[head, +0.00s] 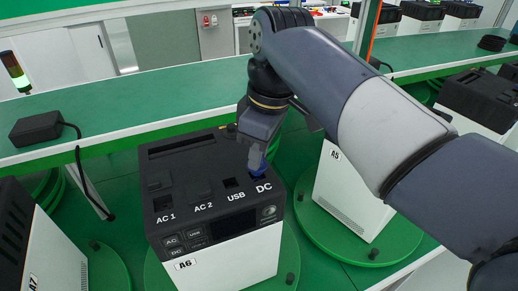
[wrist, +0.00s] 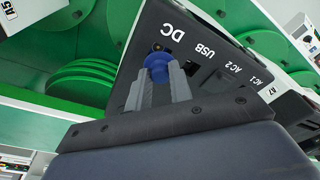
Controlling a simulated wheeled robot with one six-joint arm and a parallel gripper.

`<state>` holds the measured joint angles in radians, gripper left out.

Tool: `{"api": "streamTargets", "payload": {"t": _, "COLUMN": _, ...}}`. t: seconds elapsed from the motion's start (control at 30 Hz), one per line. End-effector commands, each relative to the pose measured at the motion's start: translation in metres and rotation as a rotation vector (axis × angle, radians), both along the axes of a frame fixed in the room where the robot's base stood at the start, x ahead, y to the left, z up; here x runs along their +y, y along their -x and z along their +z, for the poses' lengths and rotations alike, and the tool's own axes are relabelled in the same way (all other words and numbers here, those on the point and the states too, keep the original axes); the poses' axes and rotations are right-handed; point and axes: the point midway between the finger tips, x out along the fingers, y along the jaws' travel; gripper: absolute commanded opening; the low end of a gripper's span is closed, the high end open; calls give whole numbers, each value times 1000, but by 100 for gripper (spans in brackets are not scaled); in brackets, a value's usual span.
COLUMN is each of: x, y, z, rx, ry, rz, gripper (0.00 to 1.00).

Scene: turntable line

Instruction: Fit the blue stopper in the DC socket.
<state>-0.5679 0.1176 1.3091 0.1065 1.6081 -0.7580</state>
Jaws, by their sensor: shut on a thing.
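The blue stopper (head: 258,171) is between the fingertips of my gripper (head: 256,160), right by the DC label of the A6 unit (head: 217,260). In the wrist view my gripper (wrist: 165,82) is shut on the blue stopper (wrist: 157,62), which is over or at the DC socket beside the printed DC. The stopper and fingers hide the socket, so I cannot tell whether the stopper is in it or just above it. The USB socket (head: 230,183) to its left is open and dark. The AC 1 and AC 2 positions are farther left on the black top.
The A6 unit stands on a green turntable (head: 283,265). Unit A5 (head: 343,195) stands close on the right, unit A7 (head: 40,250) on the left. A black adapter (head: 37,129) with a cable lies on the green bench (head: 130,100) behind.

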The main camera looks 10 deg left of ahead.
Motion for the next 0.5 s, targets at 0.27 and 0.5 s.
{"api": "streamTargets", "payload": {"t": 0.27, "x": 0, "y": 0, "z": -6, "rx": 0, "ry": 0, "rz": 0, "gripper": 0}}
{"api": "streamTargets", "payload": {"t": 0.5, "x": 0, "y": 0, "z": -11, "rx": 0, "ry": 0, "rz": 0, "gripper": 0}}
